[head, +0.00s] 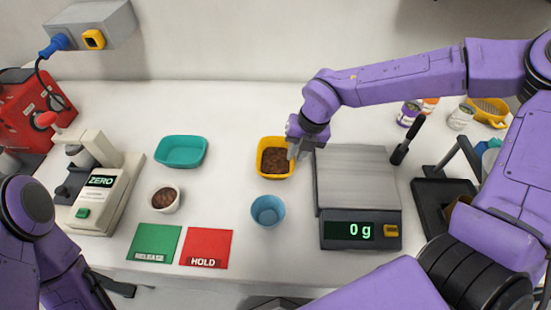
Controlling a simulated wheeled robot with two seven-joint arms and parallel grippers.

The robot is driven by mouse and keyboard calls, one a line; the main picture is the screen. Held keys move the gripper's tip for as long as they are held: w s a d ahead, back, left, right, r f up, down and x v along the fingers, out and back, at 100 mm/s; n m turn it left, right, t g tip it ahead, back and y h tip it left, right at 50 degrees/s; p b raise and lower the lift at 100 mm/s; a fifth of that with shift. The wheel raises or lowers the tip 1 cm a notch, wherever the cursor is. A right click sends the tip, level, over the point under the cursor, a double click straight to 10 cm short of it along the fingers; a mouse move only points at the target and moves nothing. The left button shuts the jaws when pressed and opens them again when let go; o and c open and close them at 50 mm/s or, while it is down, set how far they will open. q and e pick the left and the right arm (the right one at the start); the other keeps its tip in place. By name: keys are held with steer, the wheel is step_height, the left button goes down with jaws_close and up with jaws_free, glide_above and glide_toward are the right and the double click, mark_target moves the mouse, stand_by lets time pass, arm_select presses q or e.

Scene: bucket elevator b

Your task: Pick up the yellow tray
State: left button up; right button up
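The yellow tray (263,171) stands on the white table near the middle of the head view, with brown granular material in it. My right gripper (294,152) comes down from the right at the tray's right rim. Its fingertips are small and partly hidden by the wrist, so I cannot tell whether they touch or grip the rim. The tray looks flat on the table. My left arm is at the lower left, and dark parts at its end, probably the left gripper (118,288), show near the table's front edge, away from the tray.
A scale (358,185) reading 0 g stands just right of the tray. A blue cup (267,209) is in front, a teal tray (181,151) and a white cup with brown contents (165,200) to the left. Green (154,242) and red (206,247) pads lie at the front edge.

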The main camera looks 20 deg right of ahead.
mark_target(293, 160)
steer(key=x, duration=0.2)
steer(key=w+x, duration=0.1)
steer(key=x, duration=0.1)
steer(key=shift+d+f, duration=0.15)
steer(key=shift+f, duration=0.05)
steer(key=shift+s+r, duration=0.15)
steer(key=shift+s, duration=0.15)
jaws_close()
stand_by(0.8)
